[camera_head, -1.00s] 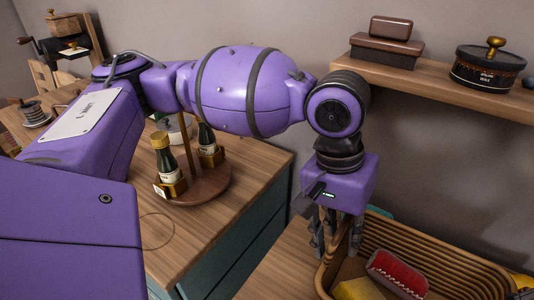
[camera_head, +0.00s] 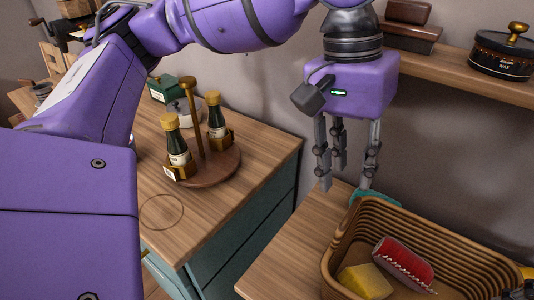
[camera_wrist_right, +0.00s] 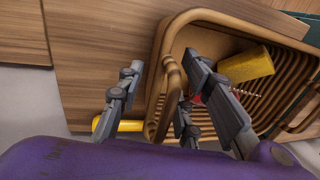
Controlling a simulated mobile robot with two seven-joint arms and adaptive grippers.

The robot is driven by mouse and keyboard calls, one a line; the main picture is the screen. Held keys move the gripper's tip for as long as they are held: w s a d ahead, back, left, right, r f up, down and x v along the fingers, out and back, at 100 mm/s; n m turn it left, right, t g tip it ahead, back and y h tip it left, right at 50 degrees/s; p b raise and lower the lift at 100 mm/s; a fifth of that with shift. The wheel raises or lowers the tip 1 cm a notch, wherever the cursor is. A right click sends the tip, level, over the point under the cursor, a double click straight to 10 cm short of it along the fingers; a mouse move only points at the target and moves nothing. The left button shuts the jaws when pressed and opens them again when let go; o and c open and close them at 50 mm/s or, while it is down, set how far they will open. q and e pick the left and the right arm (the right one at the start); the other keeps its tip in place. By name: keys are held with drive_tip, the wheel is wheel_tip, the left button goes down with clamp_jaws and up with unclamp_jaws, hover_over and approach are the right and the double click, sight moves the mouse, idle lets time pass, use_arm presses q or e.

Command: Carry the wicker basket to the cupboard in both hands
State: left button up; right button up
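The wicker basket (camera_head: 450,235) stands on a wooden counter at the lower right of the head view. It holds a yellow sponge (camera_head: 365,282) and a red brush (camera_head: 402,264). My left gripper (camera_head: 345,188) is open and empty, fingers pointing down, above and behind the basket's left end, apart from it. In the right wrist view the basket's rim and handle loop (camera_wrist_right: 168,95) pass between the spread fingers of my right gripper (camera_wrist_right: 172,95). Contact there cannot be told. Only a bit of the right gripper shows at the head view's lower right corner.
A teal item (camera_head: 375,196) lies behind the basket's left end. A round wooden stand (camera_head: 212,168) with bottles is on the left counter. A wall shelf (camera_head: 450,68) with boxes and a black tin (camera_head: 503,53) hangs above. A yellow item (camera_wrist_right: 118,126) lies outside the basket.

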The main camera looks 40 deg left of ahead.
wheel_tip(320, 180, up, 10)
drive_tip(key=d, duration=0.2)
drive_tip(key=shift+w, duration=0.2)
idle(0.3)
